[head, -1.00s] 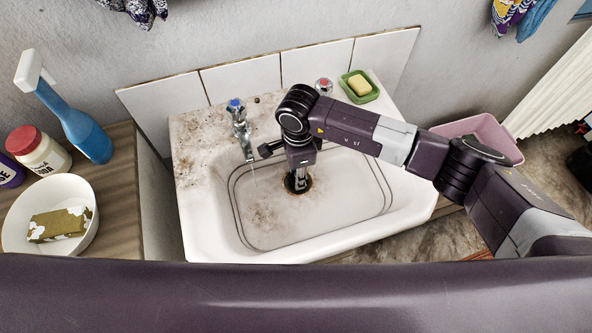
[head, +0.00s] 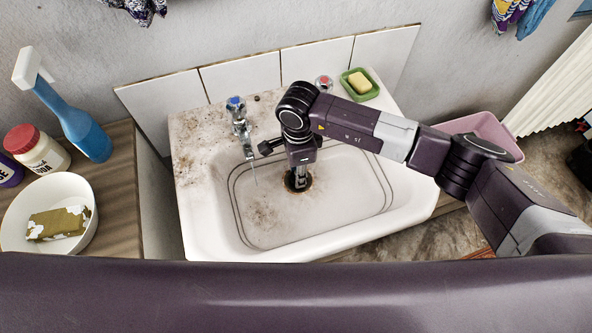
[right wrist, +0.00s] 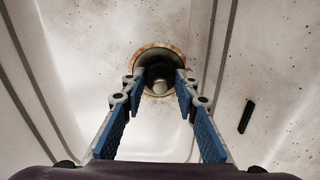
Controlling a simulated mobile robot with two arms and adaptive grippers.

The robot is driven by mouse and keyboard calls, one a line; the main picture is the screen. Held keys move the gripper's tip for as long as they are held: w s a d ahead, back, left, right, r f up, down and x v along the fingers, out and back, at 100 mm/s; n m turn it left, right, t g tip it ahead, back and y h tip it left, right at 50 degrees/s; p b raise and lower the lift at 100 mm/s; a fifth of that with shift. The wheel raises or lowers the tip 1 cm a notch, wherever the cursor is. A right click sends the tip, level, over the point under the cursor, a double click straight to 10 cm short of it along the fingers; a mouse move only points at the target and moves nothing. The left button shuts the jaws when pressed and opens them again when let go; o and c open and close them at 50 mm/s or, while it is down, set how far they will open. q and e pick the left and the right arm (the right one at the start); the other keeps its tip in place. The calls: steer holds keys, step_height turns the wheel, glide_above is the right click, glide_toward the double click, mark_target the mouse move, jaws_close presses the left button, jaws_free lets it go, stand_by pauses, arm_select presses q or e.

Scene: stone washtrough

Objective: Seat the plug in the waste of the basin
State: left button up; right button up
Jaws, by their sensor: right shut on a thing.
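The white basin (head: 200,235) has brown stains on its floor and left ledge. My right gripper (head: 298,182) points down into it, over the waste. In the right wrist view the waste (right wrist: 146,54) shows as a round opening with a rusty rim. The blue-padded fingers of the right gripper (right wrist: 159,88) reach to this opening, shut on the plug (right wrist: 159,84), a dark round piece with a paler middle. The plug lies within the outline of the rim; how deep it sits cannot be told. In the head view the gripper mostly hides it. My left gripper is not in view.
A blue-topped tap (head: 238,118) stands close left of my right wrist, with a thin stream falling. A red-topped tap (head: 324,84) and green soap dish (head: 371,93) are behind. A bowl (head: 90,225) and spray bottle (head: 82,130) stand left. The basin's right side is clear.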

steer(key=shift+f+b, duration=0.35)
steer(key=shift+f, duration=0.05)
steer(key=shift+s+f, duration=0.1)
steer(key=shift+f, duration=0.15)
steer(key=o, duration=1.1)
steer(key=shift+s+r, duration=0.1)
steer(key=shift+s, duration=0.1)
steer(key=shift+o, duration=0.3)
steer(key=o, duration=0.7)
steer(key=shift+w, duration=0.1)
steer(key=shift+o, duration=0.2)
steer(key=shift+a+r, duration=0.1)
steer(key=shift+a, duration=0.15)
steer(key=shift+a, duration=0.1)
